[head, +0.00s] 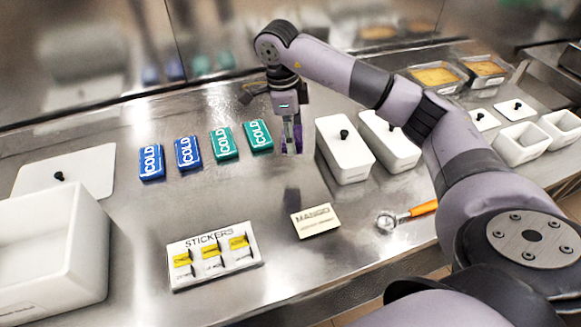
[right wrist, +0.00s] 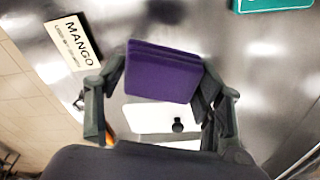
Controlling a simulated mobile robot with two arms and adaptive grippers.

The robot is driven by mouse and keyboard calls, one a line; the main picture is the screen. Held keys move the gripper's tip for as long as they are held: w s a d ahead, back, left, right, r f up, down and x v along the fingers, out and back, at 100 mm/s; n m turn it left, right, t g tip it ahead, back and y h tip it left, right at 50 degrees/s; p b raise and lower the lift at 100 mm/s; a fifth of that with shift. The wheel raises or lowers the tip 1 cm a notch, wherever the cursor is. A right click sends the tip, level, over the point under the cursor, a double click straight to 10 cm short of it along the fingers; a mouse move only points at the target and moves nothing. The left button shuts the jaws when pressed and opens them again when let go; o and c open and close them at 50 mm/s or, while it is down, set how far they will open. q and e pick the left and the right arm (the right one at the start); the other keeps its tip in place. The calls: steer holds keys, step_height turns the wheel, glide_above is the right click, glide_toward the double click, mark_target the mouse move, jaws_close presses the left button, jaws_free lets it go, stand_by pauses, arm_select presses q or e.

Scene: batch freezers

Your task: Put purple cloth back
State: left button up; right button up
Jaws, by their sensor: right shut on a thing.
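The purple cloth (right wrist: 163,72) is a folded, flat stack held between the fingers of my right gripper (head: 291,146). In the head view only a small purple part (head: 298,136) shows between the fingers. My right gripper is shut on it and points down, seemingly above the steel counter, between the teal cold packs and the white lidded containers. My left gripper is not in view.
Blue and teal cold packs (head: 188,153) lie to the left of my right gripper. White lidded containers (head: 344,150) stand close to its right. A MANGO card (head: 315,221), a sticker holder (head: 214,255) and an orange-handled scoop (head: 407,215) are nearer. Counter (head: 140,215) is bare at left centre.

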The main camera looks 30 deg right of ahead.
steer(key=p, duration=0.1)
glide_above(292, 174)
steer(key=f, duration=0.6)
steer(key=shift+w+a+f, duration=0.1)
steer(key=shift+a+f, duration=0.05)
steer(key=shift+a, duration=0.05)
steer(key=shift+f+p, duration=0.4)
steer(key=shift+f, duration=1.95)
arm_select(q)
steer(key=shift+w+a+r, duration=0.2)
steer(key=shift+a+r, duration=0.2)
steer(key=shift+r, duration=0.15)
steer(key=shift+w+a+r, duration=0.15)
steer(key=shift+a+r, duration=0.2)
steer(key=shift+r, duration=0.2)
arm_select(e)
steer(key=shift+f, duration=0.15)
steer(key=o, duration=1)
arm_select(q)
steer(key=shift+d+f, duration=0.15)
